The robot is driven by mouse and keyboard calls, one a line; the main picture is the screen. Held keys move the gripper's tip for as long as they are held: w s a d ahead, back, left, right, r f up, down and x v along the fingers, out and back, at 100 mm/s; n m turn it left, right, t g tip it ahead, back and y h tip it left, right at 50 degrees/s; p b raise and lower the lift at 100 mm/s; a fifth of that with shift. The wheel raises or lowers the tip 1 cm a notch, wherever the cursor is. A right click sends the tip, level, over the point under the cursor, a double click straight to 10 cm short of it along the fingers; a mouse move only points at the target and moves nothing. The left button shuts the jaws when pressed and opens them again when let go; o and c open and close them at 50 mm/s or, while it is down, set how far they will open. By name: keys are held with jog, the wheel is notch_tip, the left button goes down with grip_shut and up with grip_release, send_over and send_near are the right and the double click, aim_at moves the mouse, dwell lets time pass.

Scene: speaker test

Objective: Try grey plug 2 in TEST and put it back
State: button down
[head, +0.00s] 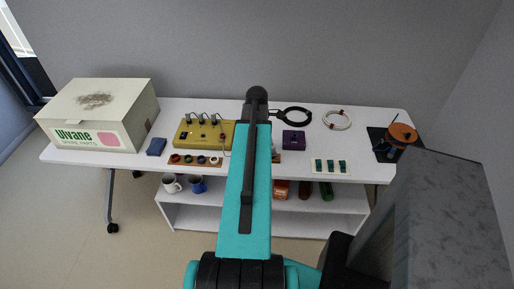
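A yellow box (188,143) stands on the table left of my arm. Several dark plugs or knobs with thin leads show on its top; at this size I cannot read any TEST label or tell which is grey plug 2. A thin pale lead runs down near the box's right end. A brown strip (182,163) with several round, differently coloured pieces lies in front of the box. My arm covers the middle of the table, and part of another brown piece shows at its right edge. My gripper is not visible; the arm hides whatever lies behind it.
A carton (125,108) and a blue block (156,147) are left. Right are a black ring (305,110), purple box (294,145), cable coil (347,125), card with green pieces (342,173) and orange spool (402,131).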

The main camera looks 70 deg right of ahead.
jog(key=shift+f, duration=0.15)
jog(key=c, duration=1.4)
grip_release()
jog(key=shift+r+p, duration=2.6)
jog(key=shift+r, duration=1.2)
